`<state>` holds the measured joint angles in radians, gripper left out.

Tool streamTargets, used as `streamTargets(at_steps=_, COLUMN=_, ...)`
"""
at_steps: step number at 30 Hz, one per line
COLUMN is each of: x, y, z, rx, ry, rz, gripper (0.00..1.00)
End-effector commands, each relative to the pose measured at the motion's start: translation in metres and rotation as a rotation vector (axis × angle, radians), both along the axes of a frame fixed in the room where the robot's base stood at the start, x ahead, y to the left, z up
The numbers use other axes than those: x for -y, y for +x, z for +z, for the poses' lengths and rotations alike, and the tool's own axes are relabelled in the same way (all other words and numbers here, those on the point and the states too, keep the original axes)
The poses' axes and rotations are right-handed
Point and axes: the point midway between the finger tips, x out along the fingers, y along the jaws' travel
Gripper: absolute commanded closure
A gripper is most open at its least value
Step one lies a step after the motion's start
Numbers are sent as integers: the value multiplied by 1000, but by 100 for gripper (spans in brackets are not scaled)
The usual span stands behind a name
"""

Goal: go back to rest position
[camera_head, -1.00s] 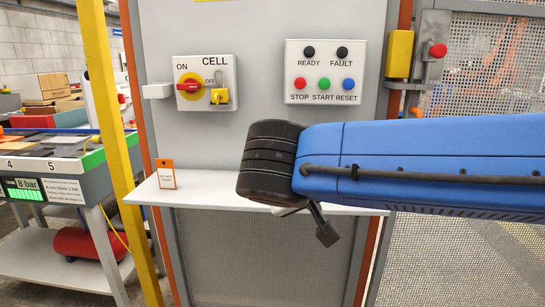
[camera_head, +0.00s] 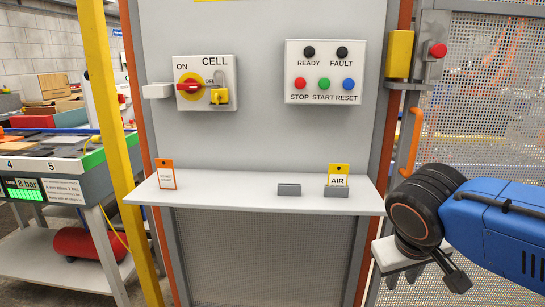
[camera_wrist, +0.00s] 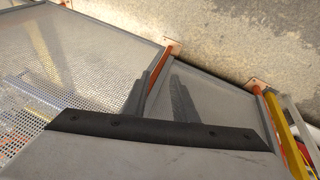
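My gripper (camera_head: 403,279) is at the lower right of the head view, below the black wrist joint and blue arm link. It hangs to the right of the shelf (camera_head: 235,197), in front of the mesh fence. In the wrist view my gripper (camera_wrist: 164,98) shows two dark grey fingers standing apart, with nothing held between them. Past the fingers are mesh panels and a bare concrete floor (camera_wrist: 230,35).
The panel carries a CELL switch box (camera_head: 205,83) and a button box (camera_head: 325,72). On the shelf stand an orange-edged tag (camera_head: 165,174), an empty grey holder (camera_head: 289,190) and a yellow AIR tag (camera_head: 339,174). An orange handle (camera_head: 411,140) is close above my wrist.

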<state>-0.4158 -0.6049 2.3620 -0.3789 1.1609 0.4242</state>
Motion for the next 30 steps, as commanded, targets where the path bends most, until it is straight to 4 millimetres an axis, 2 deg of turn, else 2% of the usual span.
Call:
streamTargets(at_steps=6, x=15, y=-21, z=-23, rx=-10, ry=90, rz=-18, gripper=75)
streamTargets(at_steps=16, x=24, y=-44, z=-50, rx=28, ry=210, rz=-41, gripper=75)
streamTargets(at_steps=30, x=26, y=-50, z=-60, rx=62, ry=255, rz=-48, gripper=75)
